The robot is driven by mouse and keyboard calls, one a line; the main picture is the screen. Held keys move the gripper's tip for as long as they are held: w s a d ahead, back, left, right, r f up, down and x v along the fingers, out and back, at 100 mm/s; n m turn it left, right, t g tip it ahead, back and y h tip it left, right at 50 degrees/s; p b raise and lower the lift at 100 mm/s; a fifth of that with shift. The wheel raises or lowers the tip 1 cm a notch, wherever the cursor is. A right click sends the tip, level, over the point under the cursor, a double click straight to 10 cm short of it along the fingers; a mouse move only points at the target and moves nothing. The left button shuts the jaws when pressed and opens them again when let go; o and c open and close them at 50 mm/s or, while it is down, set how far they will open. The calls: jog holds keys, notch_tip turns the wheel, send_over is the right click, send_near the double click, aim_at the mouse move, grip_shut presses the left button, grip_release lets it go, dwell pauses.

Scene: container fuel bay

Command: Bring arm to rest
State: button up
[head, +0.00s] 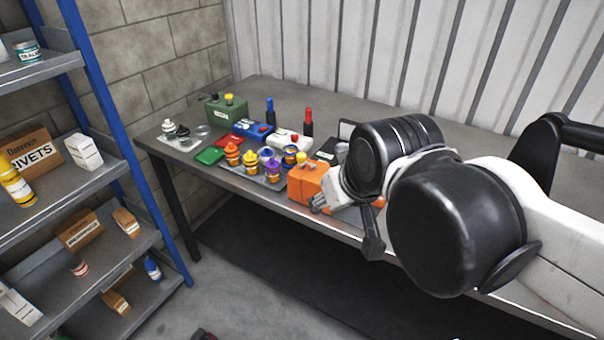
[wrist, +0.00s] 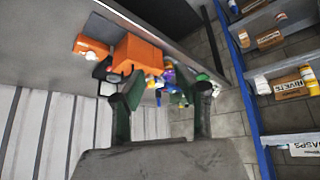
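My arm (head: 455,225) reaches in from the right in the head view, over the front edge of the grey bench (head: 345,118). Its large black joints hide much of my gripper there. In the wrist view my gripper (wrist: 162,92) has its two dark fingers spread apart, with nothing held between them. An orange box (head: 304,184) stands at the bench's front edge, beside the arm in the head view. It also shows beyond the fingers in the wrist view (wrist: 141,53). I cannot tell the exact gap between the gripper and the box.
The bench's back right looks clear. A blue-framed shelf rack (head: 100,95) stands at left. A corrugated wall (head: 330,50) rises behind. Floor between rack and bench is mostly free.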

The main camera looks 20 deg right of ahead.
jog(key=shift+s+f+m, duration=0.3)
jog(key=shift+s+f, duration=0.6)
notch_tip(320, 180, down, 4)
jog(key=b, duration=0.3)
jog(key=shift+r, duration=0.25)
